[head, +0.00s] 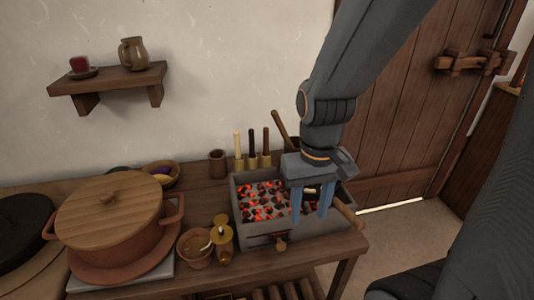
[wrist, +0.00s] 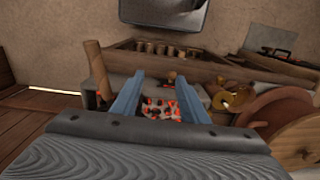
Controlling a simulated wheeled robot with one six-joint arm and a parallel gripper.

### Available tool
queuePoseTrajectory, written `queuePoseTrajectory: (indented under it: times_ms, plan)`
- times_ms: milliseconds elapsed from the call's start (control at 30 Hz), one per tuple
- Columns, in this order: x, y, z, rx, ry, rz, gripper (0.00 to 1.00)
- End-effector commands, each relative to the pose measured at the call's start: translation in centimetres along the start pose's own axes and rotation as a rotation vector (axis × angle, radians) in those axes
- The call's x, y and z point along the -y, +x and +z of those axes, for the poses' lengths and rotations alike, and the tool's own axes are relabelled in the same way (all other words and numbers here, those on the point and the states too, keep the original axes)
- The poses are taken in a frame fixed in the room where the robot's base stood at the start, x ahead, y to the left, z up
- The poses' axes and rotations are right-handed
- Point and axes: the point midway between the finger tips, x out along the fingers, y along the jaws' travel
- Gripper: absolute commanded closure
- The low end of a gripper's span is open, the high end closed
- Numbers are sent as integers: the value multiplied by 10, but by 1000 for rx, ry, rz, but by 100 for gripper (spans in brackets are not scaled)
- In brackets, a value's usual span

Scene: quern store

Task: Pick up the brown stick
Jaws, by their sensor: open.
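A brown stick (head: 266,141) stands upright in a brass holder at the back of the table, behind the coal box. It is the rightmost of three such sticks, beside a black stick (head: 252,142) and a cream stick (head: 238,146). My gripper (head: 310,207) is open and empty, pointing down over the right end of the coal box, in front and to the right of the brown stick. Its two blue fingers also show in the wrist view (wrist: 160,78), with glowing coals between them. I cannot make out the brown stick in the wrist view.
The coal box (head: 246,224) holds glowing coals. Wooden handles (head: 281,126) (head: 348,214) stick out around its right end. A lidded pot (head: 120,230), a bowl (head: 194,252) and a brass-topped jar (head: 222,243) stand left. A small brown cup (head: 217,164) stands near the sticks.

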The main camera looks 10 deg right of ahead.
Motion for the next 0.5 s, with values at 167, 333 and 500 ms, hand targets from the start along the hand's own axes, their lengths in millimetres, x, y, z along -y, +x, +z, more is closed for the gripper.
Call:
queuePoseTrajectory:
  times_ms: [167, 333, 500]
  plan:
    - [0, 0, 0, 0, 0, 0, 60]
    - [0, 0, 0, 0, 0, 0, 61]
    - [-4, 1, -18, -38, -4, 9, 62]
